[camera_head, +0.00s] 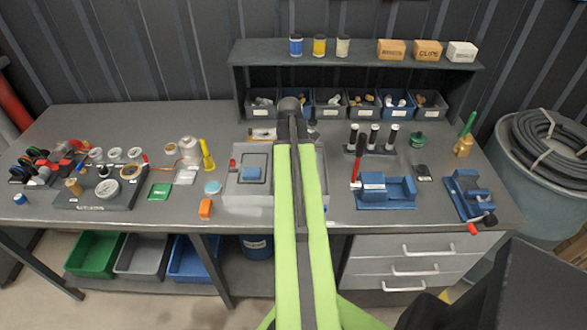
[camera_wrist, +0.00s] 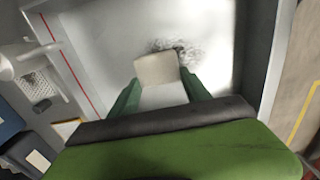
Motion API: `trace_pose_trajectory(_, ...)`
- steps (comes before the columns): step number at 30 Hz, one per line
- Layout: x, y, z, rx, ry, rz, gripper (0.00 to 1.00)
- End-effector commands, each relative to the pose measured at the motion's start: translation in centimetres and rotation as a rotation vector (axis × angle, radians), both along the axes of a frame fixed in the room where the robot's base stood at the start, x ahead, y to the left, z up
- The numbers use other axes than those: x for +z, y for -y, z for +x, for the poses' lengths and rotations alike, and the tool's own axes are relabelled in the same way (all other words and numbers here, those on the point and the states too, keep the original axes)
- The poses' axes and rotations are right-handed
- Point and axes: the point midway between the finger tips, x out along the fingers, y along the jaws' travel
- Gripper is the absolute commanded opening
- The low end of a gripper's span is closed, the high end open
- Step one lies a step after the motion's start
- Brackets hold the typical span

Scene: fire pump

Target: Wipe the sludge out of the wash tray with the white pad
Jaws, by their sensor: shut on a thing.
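The wash tray fills most of the wrist view, with a pale floor (camera_wrist: 105,45), a grey right wall and a thin red line along its left side. A dark, scribble-like patch of sludge (camera_wrist: 178,47) lies on the tray floor, just beyond the pad. The white pad (camera_wrist: 155,69) is between the green fingers of my gripper (camera_wrist: 160,84), which is shut on it. Whether the pad touches the floor is unclear. In the head view my arm hides the gripper, pad and sludge.
Blue fixtures (camera_head: 387,190) and a red-handled tool stand to the right. A shelf (camera_head: 355,62) with several bins is behind.

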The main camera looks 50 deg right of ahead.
Motion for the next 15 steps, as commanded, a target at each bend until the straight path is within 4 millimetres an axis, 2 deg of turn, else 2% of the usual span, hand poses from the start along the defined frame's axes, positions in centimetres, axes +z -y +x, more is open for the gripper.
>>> trace_pose_trajectory(10, 0.2, -1.6, 2.2, 0.002, 0.002, 0.002, 0.23)
trace_pose_trajectory(15, 0.2, -1.8, 2.6, 0.001, 0.002, 0.001, 0.23)
